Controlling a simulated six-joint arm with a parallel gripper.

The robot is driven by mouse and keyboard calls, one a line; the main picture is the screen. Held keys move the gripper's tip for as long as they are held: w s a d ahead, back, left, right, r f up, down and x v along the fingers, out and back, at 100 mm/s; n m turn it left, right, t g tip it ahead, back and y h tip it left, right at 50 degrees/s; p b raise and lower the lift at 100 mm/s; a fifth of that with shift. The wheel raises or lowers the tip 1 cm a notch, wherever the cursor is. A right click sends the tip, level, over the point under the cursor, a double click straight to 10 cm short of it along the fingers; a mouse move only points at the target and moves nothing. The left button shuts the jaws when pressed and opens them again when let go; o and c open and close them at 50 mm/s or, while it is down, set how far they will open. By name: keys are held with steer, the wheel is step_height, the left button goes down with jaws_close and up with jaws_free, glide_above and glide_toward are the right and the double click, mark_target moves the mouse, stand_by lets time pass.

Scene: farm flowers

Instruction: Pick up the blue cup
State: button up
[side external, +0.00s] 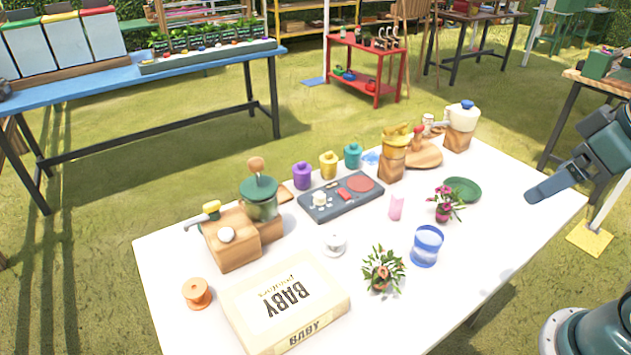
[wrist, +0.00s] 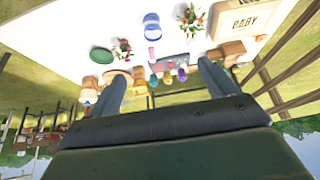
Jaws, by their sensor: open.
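The blue cup (side external: 427,246) stands on the white table (side external: 480,262), right of a small leafy plant. It has blue and pale bands. In the wrist view the blue cup (wrist: 152,25) shows near the top, upside down in the picture and well away from my fingers. My gripper (side external: 530,197) is above the right end of the table, to the right of the cup and apart from it. In the wrist view my gripper (wrist: 160,85) has its two fingers spread wide, with nothing held between them.
Near the cup are a leafy plant (side external: 383,270), a pink flower plant (side external: 444,204), a green bowl (side external: 463,189), a pink piece (side external: 396,207) and a white cup (side external: 335,244). A BABY box (side external: 285,300) lies at the front. The table's right end is clear.

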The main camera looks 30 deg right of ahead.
stand_by(0.3)
steer(key=n+g, duration=0.5)
steer(key=n, duration=1.3)
glide_above(426, 248)
steer(key=w+d, duration=0.2)
step_height(426, 248, down, 18)
steer(key=f, duration=0.1)
steer(key=shift+s+d+f+g, duration=0.1)
steer(key=shift+s+d+g, duration=0.05)
steer(key=shift+g, duration=0.15)
steer(key=shift+f, duration=0.15)
steer(key=shift+f, duration=4.15)
steer(key=shift+f, duration=0.15)
steer(key=shift+d+f, duration=0.2)
steer(key=shift+f, duration=2.25)
